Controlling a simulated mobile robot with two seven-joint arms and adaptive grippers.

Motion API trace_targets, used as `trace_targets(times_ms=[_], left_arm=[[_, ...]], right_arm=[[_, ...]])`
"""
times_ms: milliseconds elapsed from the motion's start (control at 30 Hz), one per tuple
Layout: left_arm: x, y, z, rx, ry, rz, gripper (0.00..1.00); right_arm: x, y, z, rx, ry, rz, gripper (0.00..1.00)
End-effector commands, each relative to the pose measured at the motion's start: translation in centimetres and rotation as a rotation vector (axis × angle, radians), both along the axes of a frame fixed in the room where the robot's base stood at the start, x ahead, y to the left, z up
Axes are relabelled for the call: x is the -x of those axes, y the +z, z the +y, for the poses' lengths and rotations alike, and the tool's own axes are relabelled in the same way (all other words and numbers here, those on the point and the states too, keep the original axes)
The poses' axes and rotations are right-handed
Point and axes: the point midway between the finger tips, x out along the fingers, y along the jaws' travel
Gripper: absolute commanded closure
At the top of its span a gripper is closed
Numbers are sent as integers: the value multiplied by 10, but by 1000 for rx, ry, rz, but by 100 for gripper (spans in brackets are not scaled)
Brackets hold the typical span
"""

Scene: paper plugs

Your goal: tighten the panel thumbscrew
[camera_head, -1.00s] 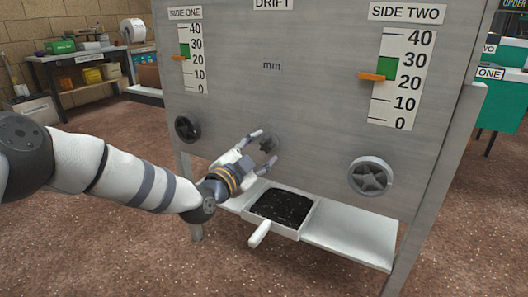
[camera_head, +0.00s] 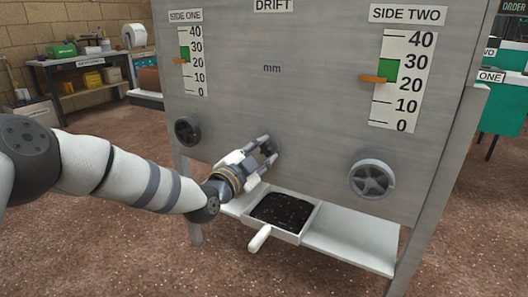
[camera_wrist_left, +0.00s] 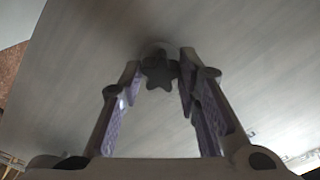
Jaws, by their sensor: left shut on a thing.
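The panel thumbscrew is a small dark star-shaped knob (camera_head: 269,146) low in the middle of the grey panel (camera_head: 290,110). My left gripper (camera_head: 268,150) reaches it from the lower left, with one finger on each side. In the left wrist view, the star knob (camera_wrist_left: 158,73) sits between the fingertips (camera_wrist_left: 160,72), standing out from the panel face. The left gripper is shut on the knob; the fingers partly hide it in the head view. My right gripper is in no view.
A dark round knob (camera_head: 187,130) and a spoked handwheel (camera_head: 372,179) flank the thumbscrew. Below, a handled tray of black material (camera_head: 262,236) rests on a pale shelf (camera_head: 350,245). Two gauges (camera_head: 193,62) (camera_head: 400,80) with orange pointers are above.

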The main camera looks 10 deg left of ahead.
Motion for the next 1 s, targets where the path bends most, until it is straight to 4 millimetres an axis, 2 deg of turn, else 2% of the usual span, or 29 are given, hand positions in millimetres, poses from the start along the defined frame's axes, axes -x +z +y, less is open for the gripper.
trace_targets(times_ms=[100, 467, 667, 767, 900, 933, 1000], left_arm=[[0, 6, 0, -96, 1, -40, 99], [0, 7, 0, -538, 1, -202, 99], [0, 8, -2, -932, 1, -350, 99], [0, 7, -3, -1236, 0, -462, 99], [-1, 4, 0, -1206, 7, -448, 99], [-1, 4, 0, -1205, 7, -447, 65], [-1, 4, 1, -1204, 6, -446, 52]], right_arm=[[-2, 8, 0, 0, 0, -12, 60], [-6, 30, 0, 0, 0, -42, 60], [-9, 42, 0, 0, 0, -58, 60], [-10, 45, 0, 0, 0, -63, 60], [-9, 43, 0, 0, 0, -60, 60], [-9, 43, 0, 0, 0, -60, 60], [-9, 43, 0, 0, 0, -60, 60]])
